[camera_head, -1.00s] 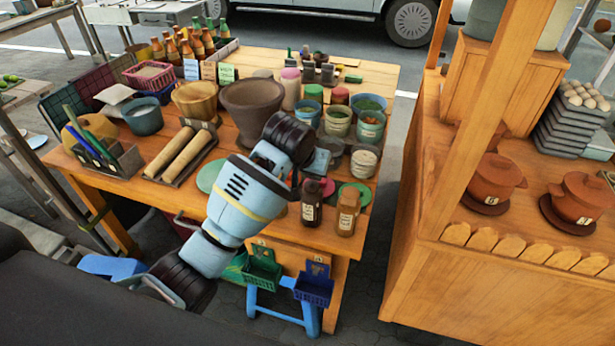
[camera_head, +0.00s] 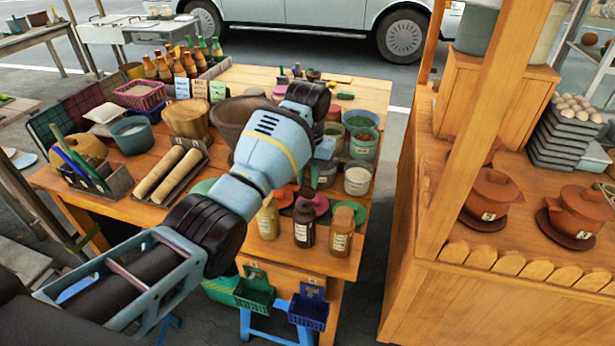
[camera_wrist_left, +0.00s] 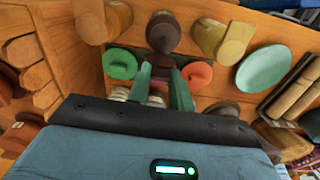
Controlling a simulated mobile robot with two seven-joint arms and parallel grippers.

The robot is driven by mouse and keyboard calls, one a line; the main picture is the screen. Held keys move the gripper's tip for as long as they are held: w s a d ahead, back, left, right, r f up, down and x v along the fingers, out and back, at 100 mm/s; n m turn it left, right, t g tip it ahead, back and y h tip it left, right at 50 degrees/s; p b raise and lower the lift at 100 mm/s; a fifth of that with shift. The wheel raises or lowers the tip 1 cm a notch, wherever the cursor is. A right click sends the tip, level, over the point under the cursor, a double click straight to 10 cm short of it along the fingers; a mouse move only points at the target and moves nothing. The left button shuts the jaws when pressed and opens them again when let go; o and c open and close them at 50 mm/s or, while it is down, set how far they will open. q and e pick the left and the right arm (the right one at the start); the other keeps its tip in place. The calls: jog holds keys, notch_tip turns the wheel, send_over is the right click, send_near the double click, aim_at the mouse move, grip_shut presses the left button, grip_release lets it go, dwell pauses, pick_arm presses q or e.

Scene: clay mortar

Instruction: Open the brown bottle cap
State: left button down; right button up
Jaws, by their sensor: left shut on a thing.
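In the head view, a dark brown bottle (camera_head: 304,225) stands upright between a yellow bottle (camera_head: 268,220) and an orange-brown bottle (camera_head: 341,232) at the table's front right. The dark bottle also shows at the top centre of the left wrist view (camera_wrist_left: 163,36). My left gripper (camera_wrist_left: 160,82) has its two green fingers on either side of a small dark brown piece, seemingly the brown cap (camera_wrist_left: 160,63), and is shut on it. The cap is close to the bottle in that view; I cannot tell whether they touch. My right gripper is not in view.
Jars, a mortar (camera_head: 232,116) and rolling pins (camera_head: 166,173) crowd the table. A wooden stall (camera_head: 470,285) stands to the right.

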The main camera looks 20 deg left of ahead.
pick_arm(q)
jog(key=shift+w+f+g, duration=0.1)
jog(key=shift+f+g, duration=0.1)
jog(key=shift+g, duration=0.1)
dwell(0.4)
jog(key=c, duration=1.2)
grip_release()
jog(key=shift+c, duration=0.2)
jog(key=shift+r, duration=0.1)
notch_tip(320, 180, up, 8)
jog(key=shift+w, duration=0.2)
